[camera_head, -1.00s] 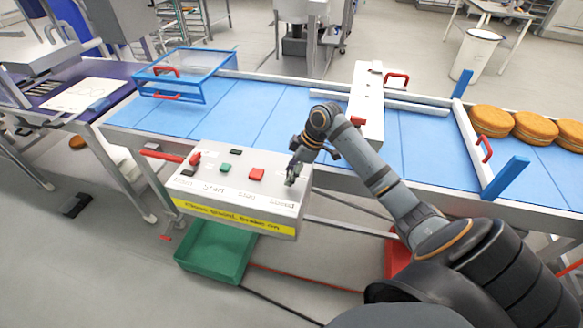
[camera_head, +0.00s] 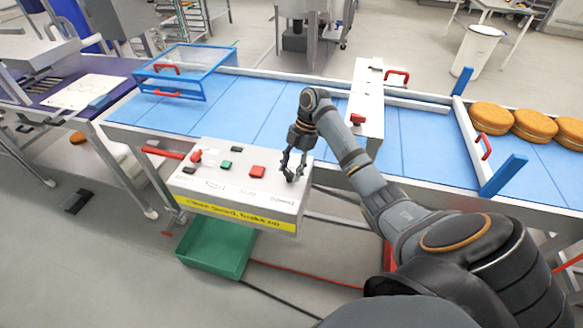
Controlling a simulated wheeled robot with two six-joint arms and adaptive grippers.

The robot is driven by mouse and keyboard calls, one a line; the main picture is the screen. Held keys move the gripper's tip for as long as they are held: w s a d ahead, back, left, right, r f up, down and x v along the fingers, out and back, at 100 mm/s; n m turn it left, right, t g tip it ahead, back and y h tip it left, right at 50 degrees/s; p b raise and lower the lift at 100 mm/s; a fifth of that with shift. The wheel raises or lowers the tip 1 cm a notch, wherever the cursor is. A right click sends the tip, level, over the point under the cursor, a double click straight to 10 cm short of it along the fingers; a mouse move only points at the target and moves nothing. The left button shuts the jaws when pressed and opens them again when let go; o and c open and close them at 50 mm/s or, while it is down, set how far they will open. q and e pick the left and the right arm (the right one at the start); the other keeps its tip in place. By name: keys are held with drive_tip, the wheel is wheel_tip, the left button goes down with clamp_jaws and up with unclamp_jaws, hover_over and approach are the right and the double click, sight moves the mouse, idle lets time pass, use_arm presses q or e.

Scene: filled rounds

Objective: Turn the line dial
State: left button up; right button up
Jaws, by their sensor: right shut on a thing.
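The white control box (camera_head: 240,205) stands in front of the blue conveyor, with a yellow strip along its front edge. Its top carries a red button (camera_head: 257,172), a green button (camera_head: 225,165), a red knob at the left and small dark switches. My right gripper (camera_head: 290,176) points down at the right end of the box top, above the label at that corner. It is shut on a small dark dial (camera_head: 289,178), which its fingers mostly hide. My left gripper does not show.
The blue conveyor (camera_head: 235,118) runs behind the box, with a blue-framed clear guard (camera_head: 190,72) at its left. A white bridge unit (camera_head: 367,108) crosses it. Round filled cakes (camera_head: 535,126) lie at the right. A green bin (camera_head: 213,248) sits below the box.

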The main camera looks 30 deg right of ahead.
drive_tip(key=shift+n, duration=0.4)
drive_tip(key=o, duration=1.1)
drive_tip(key=shift+o, duration=0.2)
drive_tip(key=shift+d+r, duration=0.2)
drive_tip(key=shift+r, duration=0.15)
drive_tip(key=w+d, duration=0.2)
drive_tip(key=d, duration=0.9)
drive_tip(key=shift+w+d+r, duration=0.2)
drive_tip(key=shift+w+d, duration=0.05)
drive_tip(key=shift+d, duration=0.15)
